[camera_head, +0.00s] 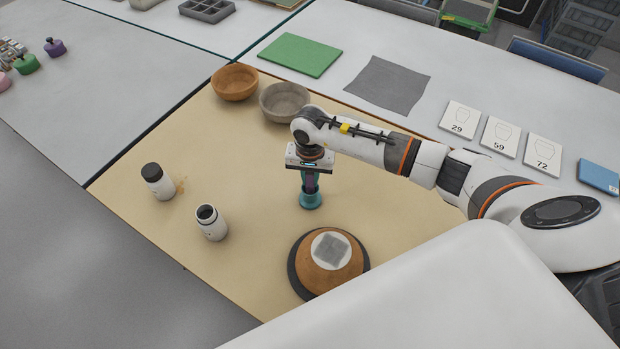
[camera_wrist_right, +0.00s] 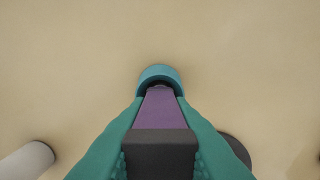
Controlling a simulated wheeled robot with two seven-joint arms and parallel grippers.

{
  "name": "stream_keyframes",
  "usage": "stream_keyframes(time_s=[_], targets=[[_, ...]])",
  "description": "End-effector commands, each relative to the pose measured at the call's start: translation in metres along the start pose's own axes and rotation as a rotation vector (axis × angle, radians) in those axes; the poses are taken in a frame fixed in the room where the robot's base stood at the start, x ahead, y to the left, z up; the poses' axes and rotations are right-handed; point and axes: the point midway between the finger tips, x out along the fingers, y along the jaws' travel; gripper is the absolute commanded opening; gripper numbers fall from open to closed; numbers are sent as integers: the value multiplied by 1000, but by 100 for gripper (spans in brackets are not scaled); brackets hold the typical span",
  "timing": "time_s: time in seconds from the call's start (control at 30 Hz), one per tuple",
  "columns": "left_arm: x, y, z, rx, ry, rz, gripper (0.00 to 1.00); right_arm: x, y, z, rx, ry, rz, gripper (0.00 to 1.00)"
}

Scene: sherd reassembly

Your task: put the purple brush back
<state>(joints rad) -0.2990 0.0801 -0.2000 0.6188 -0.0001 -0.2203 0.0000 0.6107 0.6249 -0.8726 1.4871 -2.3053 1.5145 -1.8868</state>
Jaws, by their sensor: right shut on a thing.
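The purple brush (camera_head: 313,181) is upright between the fingers of my right gripper (camera_head: 310,178). In the right wrist view the purple brush (camera_wrist_right: 160,107), with a dark grey block at its near end, sits between the teal fingers of the gripper (camera_wrist_right: 160,115), shut on it. A teal round cup (camera_head: 311,200) stands on the tan mat just below. In the right wrist view the cup's rim (camera_wrist_right: 158,73) surrounds the brush's far end; how deep the brush sits is hidden. My left gripper is not in view.
A black-capped white bottle (camera_head: 158,181) and an open white jar (camera_head: 211,222) stand to the left. An upturned brown bowl (camera_head: 305,252) on a dark disc is nearer. An orange-brown bowl (camera_head: 235,82) and a grey bowl (camera_head: 285,101) sit behind. The tan mat (camera_head: 250,165) is clear between.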

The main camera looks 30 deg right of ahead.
Motion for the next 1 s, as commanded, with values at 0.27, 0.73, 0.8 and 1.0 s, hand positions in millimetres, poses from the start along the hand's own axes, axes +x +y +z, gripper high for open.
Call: stream_keyframes(time_s=[0.27,0.73,0.8,1.0], targets=[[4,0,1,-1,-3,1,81,2,0,0,0,-2,1,0],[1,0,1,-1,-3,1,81,0,0,0,0,-1,1,41],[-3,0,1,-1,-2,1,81,-3,0,0,0,0,1,41],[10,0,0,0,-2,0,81,-31,1,2,-2,-7,4,41]])
